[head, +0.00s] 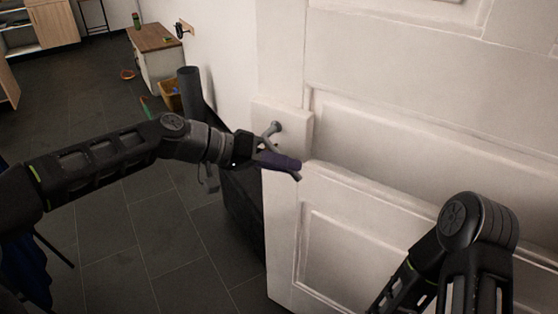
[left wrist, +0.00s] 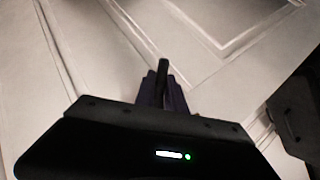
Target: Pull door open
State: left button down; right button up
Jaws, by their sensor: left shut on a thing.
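The white panelled door (head: 400,140) fills the right of the head view and its left edge shows. A grey metal handle (head: 277,127) sticks out near that edge. My left gripper (head: 280,160) is at the handle, with its dark purple fingers in front of the door. In the left wrist view the fingers (left wrist: 162,92) close around the dark bar of the handle (left wrist: 162,68), with the door panels behind. The fingers hide part of the handle. My right arm shows at the lower right, but its gripper is out of view.
A wooden-topped cabinet (head: 155,38) stands by the wall at the back left. A dark cylinder (head: 190,92) and a yellowish box (head: 171,97) stand beyond the door's left edge. The dark tiled floor (head: 150,220) left of the door is mostly clear.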

pick_arm(q)
jog(key=shift+s+a, duration=0.1)
jog(key=shift+s, duration=0.2)
jog(key=c, duration=1.4)
grip_release()
jog(key=v, duration=0.7)
jog(key=shift+a+p, duration=0.35)
jog(key=shift+p, duration=0.05)
jog(key=shift+s+r, duration=0.1)
jog(key=shift+r, duration=0.05)
jog(key=shift+c, duration=0.2)
